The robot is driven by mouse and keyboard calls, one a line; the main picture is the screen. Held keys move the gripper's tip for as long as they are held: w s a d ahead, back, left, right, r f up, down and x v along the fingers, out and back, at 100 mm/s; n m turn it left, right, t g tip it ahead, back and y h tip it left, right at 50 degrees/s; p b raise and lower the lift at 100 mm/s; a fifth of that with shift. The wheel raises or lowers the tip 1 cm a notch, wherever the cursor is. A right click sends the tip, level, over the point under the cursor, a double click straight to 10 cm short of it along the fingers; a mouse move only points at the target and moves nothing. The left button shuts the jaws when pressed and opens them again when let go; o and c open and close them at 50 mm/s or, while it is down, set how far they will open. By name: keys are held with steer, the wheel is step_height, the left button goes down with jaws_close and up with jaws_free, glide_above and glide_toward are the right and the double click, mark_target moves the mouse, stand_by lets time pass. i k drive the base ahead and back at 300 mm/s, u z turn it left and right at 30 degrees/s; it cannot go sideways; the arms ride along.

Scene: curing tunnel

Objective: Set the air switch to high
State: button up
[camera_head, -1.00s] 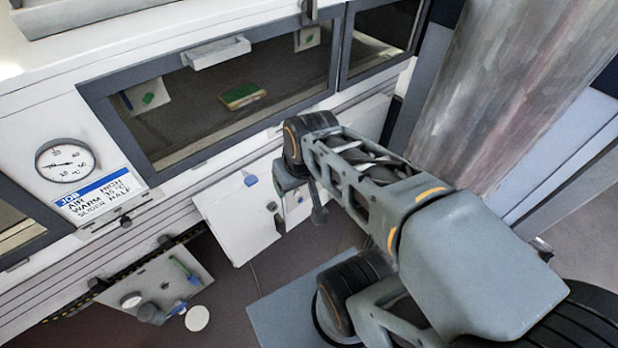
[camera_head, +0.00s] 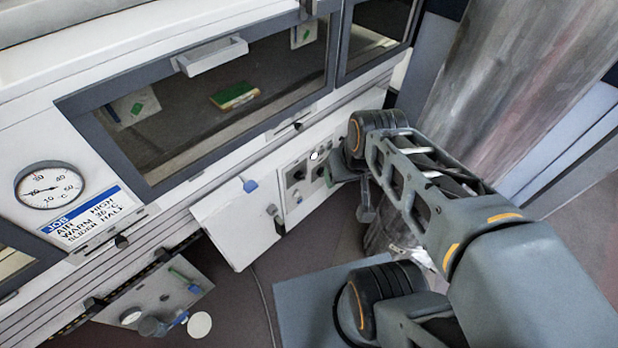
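A control panel (camera_head: 296,190) with dark knobs and a small white round part shows on the machine's front, beside an open white door (camera_head: 235,222). Which control is the air switch I cannot tell; no label on the panel is readable. The job card (camera_head: 88,218) reads AIR HIGH, WARM, 35 °C (the number is blurred), SLIDER HALF. My gripper (camera_head: 366,212) points down, to the right of the panel and apart from the door. Its fingers are small and partly hidden by my wrist, so their opening is unclear.
A lower panel (camera_head: 150,297) with knobs and blue and green levers sticks out at bottom left. A round dial (camera_head: 48,186) is beside the card. A windowed hatch with a white handle (camera_head: 212,56) is above. A large grey cylinder (camera_head: 500,90) stands at right.

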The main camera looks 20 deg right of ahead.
mark_target(299, 176)
steer(key=k, duration=0.5)
steer(key=u, duration=1.05)
steer(key=i, duration=0.65)
steer(key=z, duration=0.9)
